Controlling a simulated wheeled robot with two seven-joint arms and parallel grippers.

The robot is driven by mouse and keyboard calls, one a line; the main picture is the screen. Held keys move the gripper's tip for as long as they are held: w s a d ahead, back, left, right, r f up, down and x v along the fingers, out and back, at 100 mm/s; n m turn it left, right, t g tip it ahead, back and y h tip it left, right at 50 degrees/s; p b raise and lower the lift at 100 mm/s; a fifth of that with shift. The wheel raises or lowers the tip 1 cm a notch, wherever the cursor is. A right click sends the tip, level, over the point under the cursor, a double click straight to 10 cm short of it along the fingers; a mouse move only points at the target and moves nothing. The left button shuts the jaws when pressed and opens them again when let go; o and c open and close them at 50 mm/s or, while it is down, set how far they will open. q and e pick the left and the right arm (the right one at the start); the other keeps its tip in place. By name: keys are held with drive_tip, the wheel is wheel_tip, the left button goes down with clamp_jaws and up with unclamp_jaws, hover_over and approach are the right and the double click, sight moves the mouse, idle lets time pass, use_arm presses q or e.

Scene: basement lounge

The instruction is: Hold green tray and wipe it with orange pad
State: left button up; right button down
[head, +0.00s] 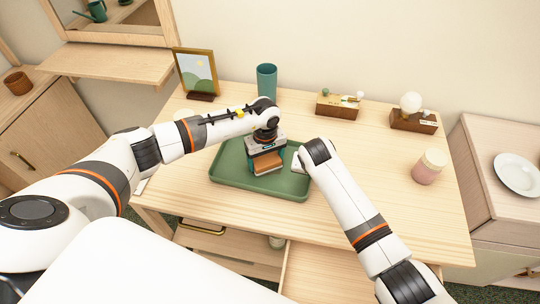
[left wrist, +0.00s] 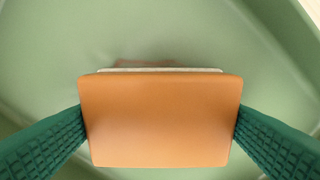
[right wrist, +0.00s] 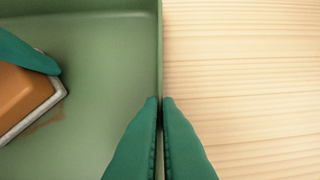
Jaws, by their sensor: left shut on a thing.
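The green tray (head: 228,172) lies flat on the wooden desk. My left gripper (head: 266,158) is shut on the orange pad (head: 268,170) and holds it over the tray's inside. In the left wrist view the pad (left wrist: 160,120) sits between both green fingers, with a pale layer along its far edge. A brownish smudge (left wrist: 148,62) shows on the tray floor just beyond the pad; it also shows in the right wrist view (right wrist: 45,121). My right gripper (right wrist: 161,104) is shut on the tray's right wall (right wrist: 159,50). Its fingertips are hidden in the head view.
A framed picture (head: 198,72), a teal cup (head: 266,80) and two wooden holders (head: 338,106) (head: 414,122) stand along the desk's back. A pink jar (head: 428,168) stands at the right. A drawer (head: 330,275) is open in front.

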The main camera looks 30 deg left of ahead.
use_arm(q)
drive_tip(key=shift+s+a, duration=0.15)
drive_tip(key=shift+a, duration=0.45)
drive_tip(key=shift+s+a, duration=0.15)
drive_tip(key=shift+a, duration=0.45)
drive_tip(key=shift+w+d, duration=0.2)
drive_tip(key=shift+d, duration=0.7)
drive_tip(key=shift+w+d, duration=0.2)
drive_tip(key=shift+d, duration=0.7)
drive_tip(key=shift+d+r, duration=0.1)
drive_tip(key=shift+r, duration=3.9)
drive_tip(key=shift+f, duration=0.1)
